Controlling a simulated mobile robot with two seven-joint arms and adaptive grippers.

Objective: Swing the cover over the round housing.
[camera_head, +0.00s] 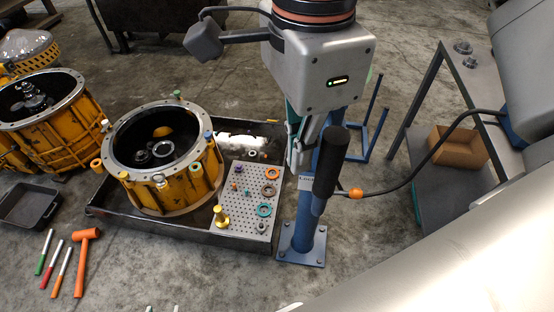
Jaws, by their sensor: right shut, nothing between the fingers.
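The round housing (177,196) is a yellow drum with a bare metal flange at its open top. Shafts and gears show inside it. It stands upright in a dark tray (117,222) on the floor. I cannot clearly identify the cover in this view, and no cover lies on the housing. My right gripper (299,163) points down to the right of the housing, beside a blue post (302,236) with a black grip (330,162). Its fingers are shut and empty, partly hidden by the grip. I cannot tell whether they touch the post. My left gripper is not in view.
A perforated plate (238,216) with small parts is right of the housing. Another yellow housing (62,132) stands at the left. An orange mallet (84,255) and several tools lie at front left. A table with a cardboard box (459,149) beneath is right. A cable (425,163) crosses there.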

